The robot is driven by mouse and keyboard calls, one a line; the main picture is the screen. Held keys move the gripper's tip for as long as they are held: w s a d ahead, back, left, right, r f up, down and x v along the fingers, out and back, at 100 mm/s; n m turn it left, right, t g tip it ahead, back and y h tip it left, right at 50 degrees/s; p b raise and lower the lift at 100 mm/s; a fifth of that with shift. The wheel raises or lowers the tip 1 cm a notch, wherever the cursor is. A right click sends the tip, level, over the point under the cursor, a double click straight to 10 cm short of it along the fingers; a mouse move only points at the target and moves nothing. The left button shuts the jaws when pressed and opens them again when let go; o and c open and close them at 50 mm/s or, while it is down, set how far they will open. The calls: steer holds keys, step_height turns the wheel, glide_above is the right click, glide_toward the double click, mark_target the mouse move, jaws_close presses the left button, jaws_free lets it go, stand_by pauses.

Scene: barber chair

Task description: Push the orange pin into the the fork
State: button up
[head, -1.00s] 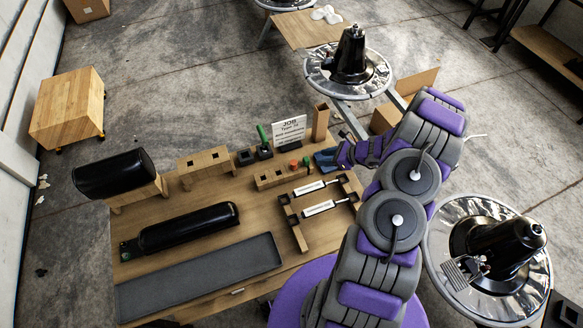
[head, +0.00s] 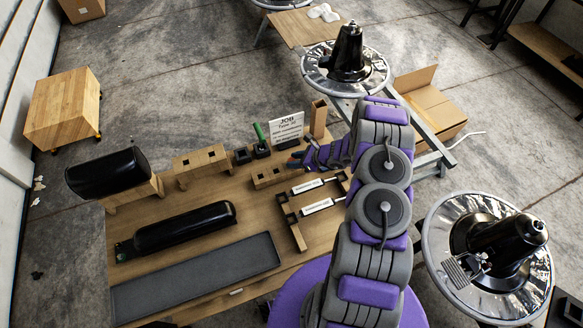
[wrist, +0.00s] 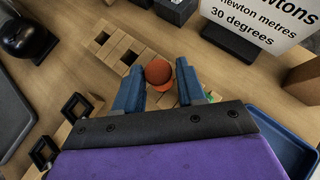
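The orange pin (wrist: 158,73) shows in the wrist view as a round orange-red head between the tips of my two blue fingers. My gripper (wrist: 160,80) has its fingers apart, with a gap visible around the head. In the head view my gripper (head: 296,160) is at the right end of the wooden block with holes (head: 268,177) and hides the pin.
A job sign (head: 287,128), a green-handled tool (head: 260,138) and an upright wooden box (head: 318,118) stand at the table's back edge. A black padded part (head: 185,228) and a grey tray (head: 200,280) lie left. A blue tray (wrist: 285,140) is beside my gripper.

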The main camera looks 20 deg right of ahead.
steer(key=shift+x, duration=1)
jaws_close()
steer(key=shift+r, duration=0.1)
